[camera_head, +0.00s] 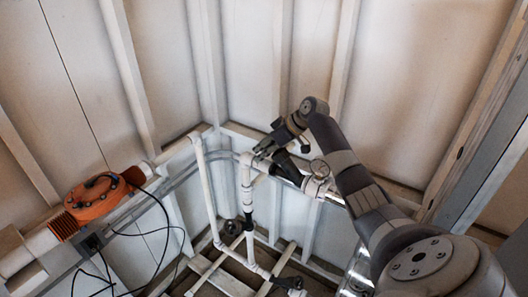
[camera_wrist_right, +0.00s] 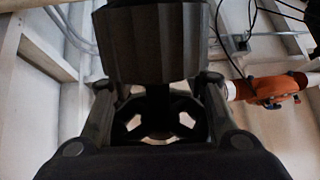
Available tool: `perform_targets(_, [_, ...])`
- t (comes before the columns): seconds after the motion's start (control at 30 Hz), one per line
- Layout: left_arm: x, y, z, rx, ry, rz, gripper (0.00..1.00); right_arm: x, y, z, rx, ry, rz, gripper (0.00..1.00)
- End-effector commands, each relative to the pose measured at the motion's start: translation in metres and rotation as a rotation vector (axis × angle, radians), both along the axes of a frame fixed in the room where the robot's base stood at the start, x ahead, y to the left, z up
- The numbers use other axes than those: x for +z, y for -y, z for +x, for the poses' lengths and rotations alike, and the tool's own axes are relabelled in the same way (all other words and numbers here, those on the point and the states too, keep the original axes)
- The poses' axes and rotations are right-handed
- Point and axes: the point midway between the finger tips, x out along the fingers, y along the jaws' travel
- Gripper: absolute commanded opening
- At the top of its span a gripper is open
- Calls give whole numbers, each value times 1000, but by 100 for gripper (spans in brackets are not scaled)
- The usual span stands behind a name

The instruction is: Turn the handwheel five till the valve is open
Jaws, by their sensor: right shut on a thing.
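My right gripper (camera_head: 264,148) is at the pipework near the wall corner, its arm reaching in from the lower right. In the right wrist view, its two fingers (camera_wrist_right: 160,112) stand on either side of a dark spoked handwheel (camera_wrist_right: 163,122) and are shut on it. A dark ribbed cylindrical part (camera_wrist_right: 158,45) is above the wheel there. In the head view the gripper hides most of this wheel; the dark valve body (camera_head: 288,166) shows beside it on the white pipe. No number marking is readable, and how far the valve is open cannot be told. My left gripper is out of view.
Another dark handwheel (camera_head: 233,227) is on a lower pipe, and a further dark valve part (camera_head: 288,283) is at the bottom. An orange reactor unit (camera_head: 97,198) with black cables is at left. Panelled walls stand close behind.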

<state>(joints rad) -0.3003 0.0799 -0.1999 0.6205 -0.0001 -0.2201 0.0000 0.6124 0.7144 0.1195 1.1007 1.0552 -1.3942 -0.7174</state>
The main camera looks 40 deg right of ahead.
Motion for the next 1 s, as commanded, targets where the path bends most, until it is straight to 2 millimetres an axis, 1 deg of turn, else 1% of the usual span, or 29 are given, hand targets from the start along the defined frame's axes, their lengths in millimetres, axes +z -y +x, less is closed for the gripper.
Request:
perform_targets(0.03, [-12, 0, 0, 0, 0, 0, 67, -1, 2, 1, 23, -3, 30, 15])
perform_targets(0.1, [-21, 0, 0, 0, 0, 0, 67, -1, 0, 0, 63, -12, 69, 15])
perform_targets(0.5, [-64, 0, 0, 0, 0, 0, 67, 4, -7, -5, 212, -51, 213, 15])
perform_targets(0.73, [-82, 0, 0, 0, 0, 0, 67, 7, -9, -7, 261, -66, 261, 15])
perform_targets(1.0, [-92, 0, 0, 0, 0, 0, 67, 10, -10, -8, 293, -75, 292, 15])
